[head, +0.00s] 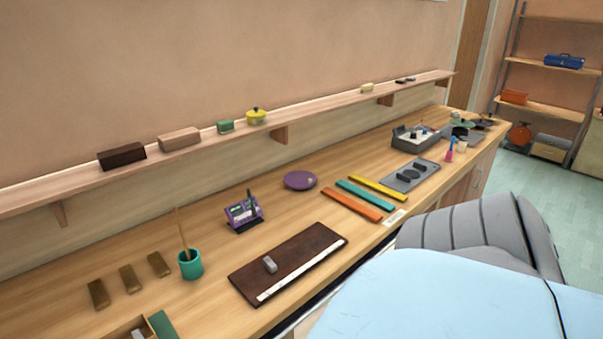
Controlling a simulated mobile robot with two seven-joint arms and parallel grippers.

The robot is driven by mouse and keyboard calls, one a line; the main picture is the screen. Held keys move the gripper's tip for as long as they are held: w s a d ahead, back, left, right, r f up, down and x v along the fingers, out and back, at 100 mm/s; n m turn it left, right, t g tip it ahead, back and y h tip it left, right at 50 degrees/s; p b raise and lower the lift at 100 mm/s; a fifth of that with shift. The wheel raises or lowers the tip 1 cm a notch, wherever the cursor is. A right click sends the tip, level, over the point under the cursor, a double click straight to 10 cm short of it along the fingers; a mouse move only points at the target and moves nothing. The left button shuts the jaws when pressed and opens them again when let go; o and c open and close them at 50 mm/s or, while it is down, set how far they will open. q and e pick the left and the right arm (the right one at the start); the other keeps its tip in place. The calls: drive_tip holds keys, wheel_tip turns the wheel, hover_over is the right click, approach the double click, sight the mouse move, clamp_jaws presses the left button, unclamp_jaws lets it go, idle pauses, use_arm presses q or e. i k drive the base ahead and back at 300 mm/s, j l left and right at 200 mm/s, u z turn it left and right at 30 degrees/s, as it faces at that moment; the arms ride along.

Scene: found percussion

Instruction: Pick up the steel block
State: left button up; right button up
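A small grey metal-looking block (270,264), which looks like the steel block, lies on a dark brown board (311,246) near the front of the wooden workbench. The board has a white strip along its front edge. Another grey piece (138,334) shows partly in a wooden box (122,330) cut off at the bottom left. Neither of my grippers is visible in the head view.
A teal cup (191,264) with a stick stands left of the board, near several brown blocks (130,279). A purple device (243,214) and purple plate (300,180) stand behind. Coloured bars (365,195) lie to the right. A wall shelf (75,190) overhangs the back.

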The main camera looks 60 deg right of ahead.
sight(270, 265)
drive_tip(key=z, duration=1.6)
drive_tip(key=l, duration=0.1)
